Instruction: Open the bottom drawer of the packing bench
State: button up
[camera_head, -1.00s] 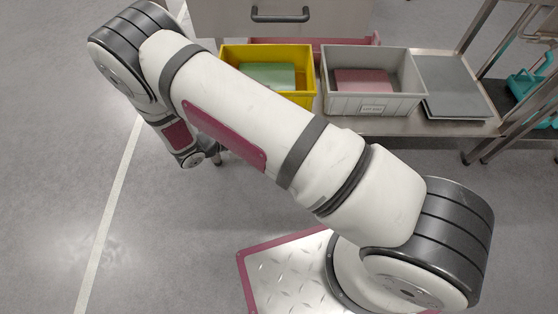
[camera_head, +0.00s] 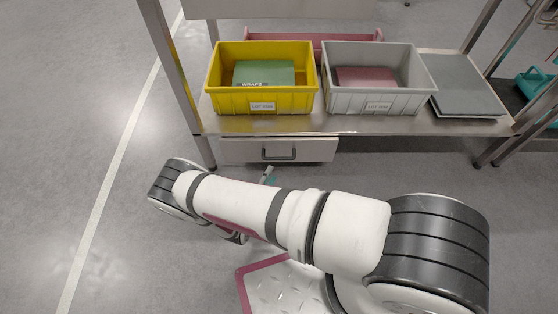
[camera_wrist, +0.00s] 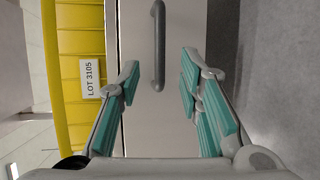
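The bottom drawer (camera_head: 322,150) hangs under the lower shelf of the packing bench, a pale front with a grey bar handle (camera_head: 279,153). Its front looks flush with the shelf edge. In the wrist view the drawer front (camera_wrist: 150,130) fills the middle, and the handle (camera_wrist: 158,45) stands upright in the picture, ahead of the fingertips and roughly centred between them. My gripper (camera_wrist: 160,82) is open and empty, with teal-padded fingers either side. In the head view my arm hides most of the gripper; a fingertip (camera_head: 268,174) shows just in front of and below the drawer.
A yellow bin (camera_head: 290,102) and a grey bin (camera_head: 350,102) stand on the lower shelf (camera_head: 330,123) above the drawer, with grey flat sheets (camera_head: 465,85) to their right. A bench leg (camera_head: 175,75) stands at the left. The floor in front is clear.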

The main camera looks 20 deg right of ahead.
aim_at(279, 159)
jog(key=b+x, duration=0.3)
jog(key=x, duration=0.7)
grip_shut()
